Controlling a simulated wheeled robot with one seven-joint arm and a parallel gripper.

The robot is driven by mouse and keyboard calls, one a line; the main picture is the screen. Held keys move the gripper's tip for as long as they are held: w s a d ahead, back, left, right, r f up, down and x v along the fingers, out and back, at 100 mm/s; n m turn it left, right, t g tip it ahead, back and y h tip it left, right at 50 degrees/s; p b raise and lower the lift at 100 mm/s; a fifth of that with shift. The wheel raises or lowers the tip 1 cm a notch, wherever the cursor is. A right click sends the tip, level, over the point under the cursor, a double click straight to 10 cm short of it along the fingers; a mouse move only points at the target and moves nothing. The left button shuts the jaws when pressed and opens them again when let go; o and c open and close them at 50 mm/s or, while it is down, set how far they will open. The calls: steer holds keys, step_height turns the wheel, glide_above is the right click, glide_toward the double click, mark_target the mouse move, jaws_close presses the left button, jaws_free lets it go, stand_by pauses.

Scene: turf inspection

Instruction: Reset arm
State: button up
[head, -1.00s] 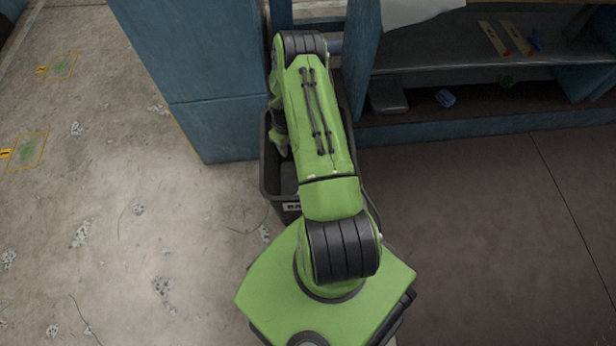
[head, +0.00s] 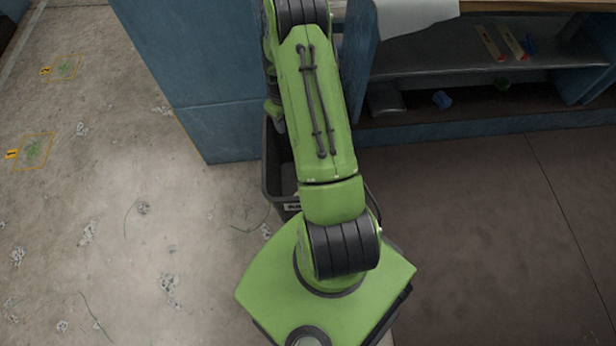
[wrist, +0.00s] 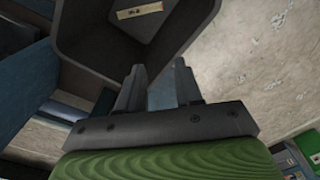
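My gripper (wrist: 160,82) shows in the wrist view with its two dark fingers apart and nothing between them. My green arm covers much of the middle of the head view, and the fingers cannot be made out there. In the head view the same bin (head: 269,175) stands on the floor, partly hidden under my arm.
A blue cabinet (head: 220,90) stands behind the bin at the left. A shelf unit (head: 470,70) at the right holds several small items, including a blue one (head: 442,99). The concrete floor at left has yellow-marked patches (head: 33,150). The brown floor at right is clear.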

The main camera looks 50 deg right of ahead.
stand_by(0.4)
steer(key=s+a+r+t+h, duration=0.1)
steer(key=a+r, duration=0.4)
steer(key=r, duration=0.6)
steer(key=s+a+r+t, duration=0.1)
steer(key=a+r, duration=0.5)
steer(key=r, duration=0.5)
steer(key=s+a+r+t+y, duration=0.1)
steer(key=s+a+r+t, duration=0.1)
steer(key=s+a+r, duration=0.5)
steer(key=s+a+r+t, duration=0.2)
steer(key=s+a+r, duration=0.15)
steer(key=s, duration=0.65)
step_height(320, 180, up, 12)
steer(key=p, duration=1.2)
steer(key=shift+s+a+r, duration=0.15)
steer(key=shift+s+a, duration=0.2)
